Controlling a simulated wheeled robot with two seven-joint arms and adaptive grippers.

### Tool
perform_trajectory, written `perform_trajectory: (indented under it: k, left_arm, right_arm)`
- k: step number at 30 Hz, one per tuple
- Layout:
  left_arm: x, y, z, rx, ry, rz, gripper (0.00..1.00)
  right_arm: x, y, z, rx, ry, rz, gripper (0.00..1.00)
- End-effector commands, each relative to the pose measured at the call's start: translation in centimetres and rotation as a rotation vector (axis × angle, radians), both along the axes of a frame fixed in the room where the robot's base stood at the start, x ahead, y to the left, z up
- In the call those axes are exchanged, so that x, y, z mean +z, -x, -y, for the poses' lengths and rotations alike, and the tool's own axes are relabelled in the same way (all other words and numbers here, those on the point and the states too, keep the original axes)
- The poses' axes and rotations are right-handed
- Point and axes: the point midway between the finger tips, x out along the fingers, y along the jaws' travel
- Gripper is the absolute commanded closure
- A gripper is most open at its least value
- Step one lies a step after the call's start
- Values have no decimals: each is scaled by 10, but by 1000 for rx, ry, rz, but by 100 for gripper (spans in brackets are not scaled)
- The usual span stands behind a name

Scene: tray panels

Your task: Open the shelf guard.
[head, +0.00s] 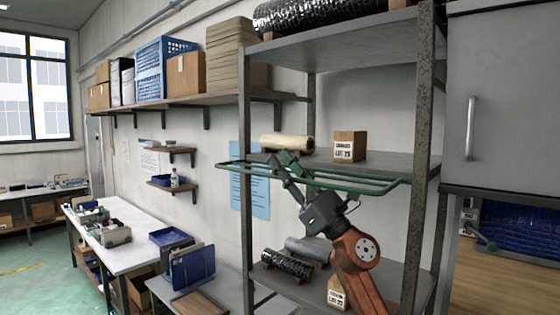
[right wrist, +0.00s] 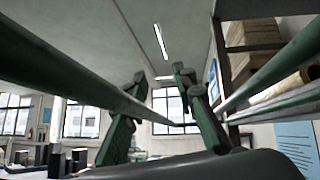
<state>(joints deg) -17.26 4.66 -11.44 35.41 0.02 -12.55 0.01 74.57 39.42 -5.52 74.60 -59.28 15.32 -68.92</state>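The shelf guard (head: 350,185) is a green loop of bars on the metal shelf rack. It lies close to level at about the height of the middle shelf, with its left end reaching past the left post. My right gripper (head: 281,158) is at the guard's left half, its fingers up at bar height. In the right wrist view, the gripper (right wrist: 160,80) has its fingers apart with nothing seen between them, and guard bars (right wrist: 70,68) run along both sides. Whether a finger touches a bar is unclear. My left gripper is out of view.
The middle shelf (head: 385,160) holds a rolled item (head: 287,142) and a labelled box (head: 350,146). The lower shelf carries dark rolls (head: 288,265) and another box (head: 337,293). A grey cabinet (head: 505,100) stands close on the right. Workbenches (head: 125,240) stand at left.

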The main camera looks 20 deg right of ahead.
Motion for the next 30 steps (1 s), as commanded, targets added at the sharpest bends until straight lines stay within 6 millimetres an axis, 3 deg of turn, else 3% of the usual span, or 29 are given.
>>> perform_trajectory:
  k: [9, 15, 28, 30]
  left_arm:
    - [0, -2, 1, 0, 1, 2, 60]
    - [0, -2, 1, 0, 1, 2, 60]
    - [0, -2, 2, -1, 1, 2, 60]
    - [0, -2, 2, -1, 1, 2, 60]
  right_arm:
    - [-47, 34, 32, -2, 0, -3, 75]
    - [-68, 50, 47, -1, -2, -3, 75]
    - [-75, 57, 52, 0, -1, -1, 75]
    - [-76, 56, 52, 2, -2, -4, 79]
